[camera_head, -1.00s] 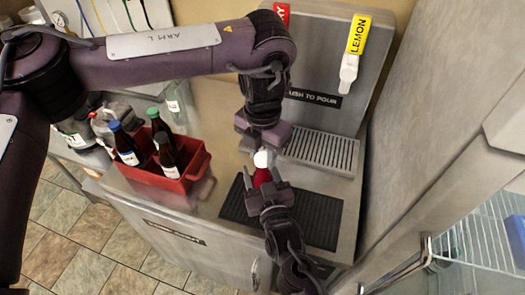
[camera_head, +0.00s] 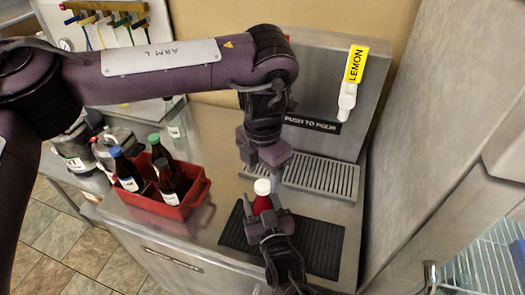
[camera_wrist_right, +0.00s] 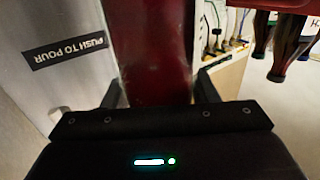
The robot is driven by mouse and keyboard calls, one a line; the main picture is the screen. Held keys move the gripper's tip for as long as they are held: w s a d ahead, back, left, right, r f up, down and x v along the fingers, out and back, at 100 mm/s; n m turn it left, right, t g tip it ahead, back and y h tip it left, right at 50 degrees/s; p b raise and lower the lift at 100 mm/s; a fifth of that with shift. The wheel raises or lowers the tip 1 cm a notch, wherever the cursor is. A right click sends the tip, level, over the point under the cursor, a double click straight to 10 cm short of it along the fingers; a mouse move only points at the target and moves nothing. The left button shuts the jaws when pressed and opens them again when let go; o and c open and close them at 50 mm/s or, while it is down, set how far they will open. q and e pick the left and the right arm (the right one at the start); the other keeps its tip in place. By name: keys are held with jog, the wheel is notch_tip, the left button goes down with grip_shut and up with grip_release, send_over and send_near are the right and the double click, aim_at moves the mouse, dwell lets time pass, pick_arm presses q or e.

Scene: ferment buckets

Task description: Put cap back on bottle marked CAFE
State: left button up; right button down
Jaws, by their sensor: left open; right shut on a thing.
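A red bottle (camera_head: 262,205) with a white cap (camera_head: 262,187) on top stands over the black mat, in my right gripper (camera_head: 267,217). The right gripper is shut on the bottle's sides. In the right wrist view, the red bottle (camera_wrist_right: 150,50) fills the gap between the fingers. My left gripper (camera_head: 264,162) is open and empty just above the white cap, apart from it. The cap looks upright on the bottle's mouth; I cannot tell how tightly it sits. No CAFE marking is readable on this bottle.
A red crate (camera_head: 185,208) with several dark bottles, blue and green caps among them, stands left on the steel counter (camera_head: 228,180). The black mat (camera_head: 315,245) lies under the bottle. A drip grate (camera_head: 318,178) and a LEMON tap (camera_head: 347,98) are behind. A steel wall closes the right side.

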pick_arm(q)
notch_tip(320, 180, up, 9)
dwell(0.3)
pick_arm(e)
jog(key=shift+c, duration=2.3)
grip_release()
jog(key=shift+s, duration=0.1)
jog(key=shift+s+d+f, duration=0.1)
jog(key=shift+s, duration=0.2)
pick_arm(q)
notch_tip(320, 180, down, 2)
jog(key=shift+f+b, duration=0.1)
jog(key=shift+b, duration=1)
pick_arm(e)
jog(key=v, duration=0.7)
